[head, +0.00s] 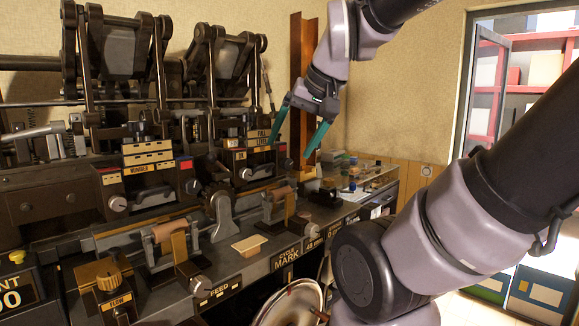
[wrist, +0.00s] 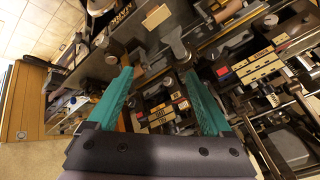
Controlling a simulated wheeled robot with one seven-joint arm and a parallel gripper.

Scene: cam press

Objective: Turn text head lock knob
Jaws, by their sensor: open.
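My gripper (head: 293,147) is open and empty, its two teal fingers pointing down beside the right-hand press head, the text head (head: 248,157). That head carries tan label plates, one reading FULL and TEXT. A small pale round knob (head: 241,174) sits low on its front, but I cannot tell whether this is the lock knob. In the wrist view my open fingers (wrist: 160,76) reach toward the machine with nothing between them. The text head with its label plates (wrist: 158,117) shows between and beyond them. No contact with a knob is visible.
The left head with a NUMBER plate (head: 150,166) stands beside it. A brown steel post (head: 303,85) rises behind my gripper. Small items lie on the right bench end (head: 365,172).

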